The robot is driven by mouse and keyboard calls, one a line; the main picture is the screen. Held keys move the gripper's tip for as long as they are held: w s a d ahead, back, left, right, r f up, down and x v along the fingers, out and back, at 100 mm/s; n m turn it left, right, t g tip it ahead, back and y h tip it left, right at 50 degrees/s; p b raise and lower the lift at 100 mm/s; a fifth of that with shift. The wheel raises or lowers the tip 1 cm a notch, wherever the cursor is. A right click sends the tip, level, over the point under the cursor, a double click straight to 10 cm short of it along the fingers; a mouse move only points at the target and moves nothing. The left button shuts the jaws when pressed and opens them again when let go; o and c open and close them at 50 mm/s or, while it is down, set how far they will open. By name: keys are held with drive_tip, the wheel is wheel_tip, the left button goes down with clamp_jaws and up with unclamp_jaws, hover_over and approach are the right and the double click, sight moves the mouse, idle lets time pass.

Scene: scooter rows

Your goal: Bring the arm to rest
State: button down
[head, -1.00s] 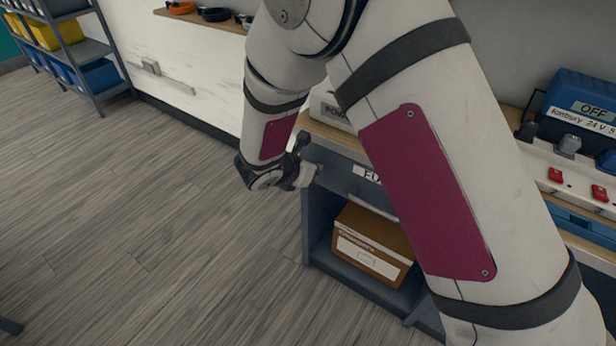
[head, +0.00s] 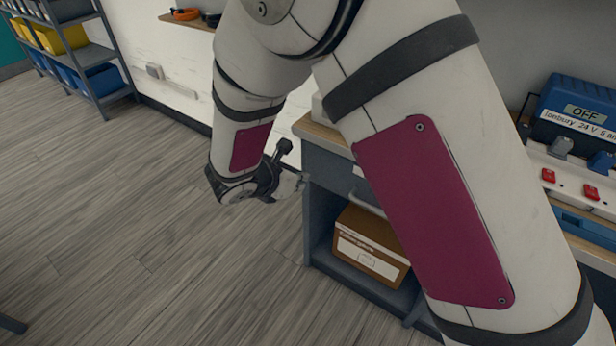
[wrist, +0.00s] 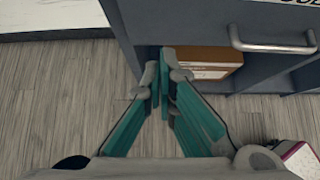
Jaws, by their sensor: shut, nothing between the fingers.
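My arm crosses the head view from the lower right up to the top and down again. My gripper (wrist: 163,85) shows in the wrist view with its teal fingers together and nothing between them.
A brown cardboard box (head: 368,243) sits on the bench's lower shelf. A drawer handle (wrist: 272,42) sticks out above it. A blue power unit (head: 580,108) and a charging strip with red switches (head: 548,176) are at the right. A shelf rack (head: 98,52) stands back left.

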drive_tip(key=v, duration=0.6)
drive_tip(key=s+d+r+m+g+h, duration=0.1)
drive_tip(key=s+d+r+m+g, duration=0.25)
drive_tip(key=d+r+m, duration=0.65)
drive_tip(key=s+d+r+m+g+h, duration=0.15)
drive_tip(key=s+d+r+m, duration=0.45)
drive_tip(key=d, duration=0.8)
drive_tip(key=s+d+r+m+g+y, duration=0.1)
drive_tip(key=s+m+y, duration=0.1)
drive_tip(key=s+m, duration=0.4)
drive_tip(key=s+d+r+m+y, duration=0.1)
drive_tip(key=s+d+m+y, duration=0.15)
drive_tip(key=s, duration=0.55)
drive_tip(key=s+r+m+g+y, duration=0.1)
drive_tip(key=s+r+m+y, duration=0.15)
drive_tip(key=s+m, duration=0.35)
wheel_tip(320, 180, up, 17)
drive_tip(key=s+t+p, duration=0.1)
drive_tip(key=t+p, duration=0.2)
drive_tip(key=p, duration=1.4)
drive_tip(key=shift+s+n, duration=0.2)
drive_tip(key=shift+n, duration=0.15)
drive_tip(key=shift+y, duration=0.25)
